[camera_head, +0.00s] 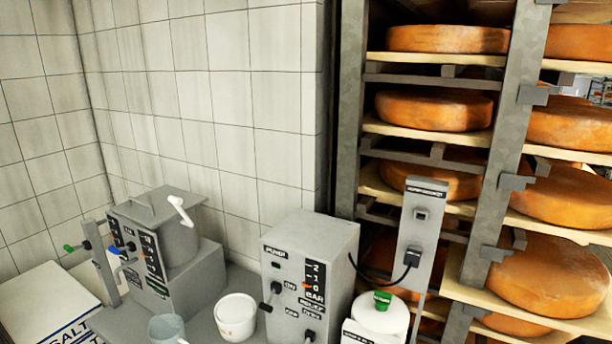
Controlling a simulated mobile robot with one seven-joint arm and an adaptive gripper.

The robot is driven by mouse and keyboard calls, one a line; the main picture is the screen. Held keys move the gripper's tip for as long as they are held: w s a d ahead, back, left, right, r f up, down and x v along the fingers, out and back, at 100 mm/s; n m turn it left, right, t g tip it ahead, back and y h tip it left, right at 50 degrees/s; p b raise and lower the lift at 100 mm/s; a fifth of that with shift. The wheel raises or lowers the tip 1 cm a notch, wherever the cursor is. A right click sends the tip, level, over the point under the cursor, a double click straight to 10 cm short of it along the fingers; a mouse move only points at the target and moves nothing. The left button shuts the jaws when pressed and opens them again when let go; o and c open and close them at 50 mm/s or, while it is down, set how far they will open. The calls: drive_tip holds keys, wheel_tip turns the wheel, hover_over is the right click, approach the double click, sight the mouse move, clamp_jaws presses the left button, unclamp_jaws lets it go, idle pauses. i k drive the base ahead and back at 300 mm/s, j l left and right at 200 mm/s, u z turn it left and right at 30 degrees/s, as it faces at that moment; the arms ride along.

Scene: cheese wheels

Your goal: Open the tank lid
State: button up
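A grey round tank (182,240) stands at the left, on a grey block with dark scale panels on its front. Its flat grey lid (158,209) lies across the top and looks closed. A small grey handle (139,207) sits on the lid near its left side. A white crank-like lever (180,210) sticks up at the lid's right side; I cannot tell what it is joined to. My gripper is not in view.
A grey pump box (312,270), a white tub (236,316) and a translucent jug (167,329) stand right of and before the tank. A white canister (381,318) with a green cap is further right. Cheese racks (505,150) fill the right side. Tiled walls (220,90) close off the back.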

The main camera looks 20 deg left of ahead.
sight(159, 199)
drive_tip(key=j, duration=1.5)
drive_tip(key=i+j, duration=0.15)
drive_tip(key=j, duration=1.3)
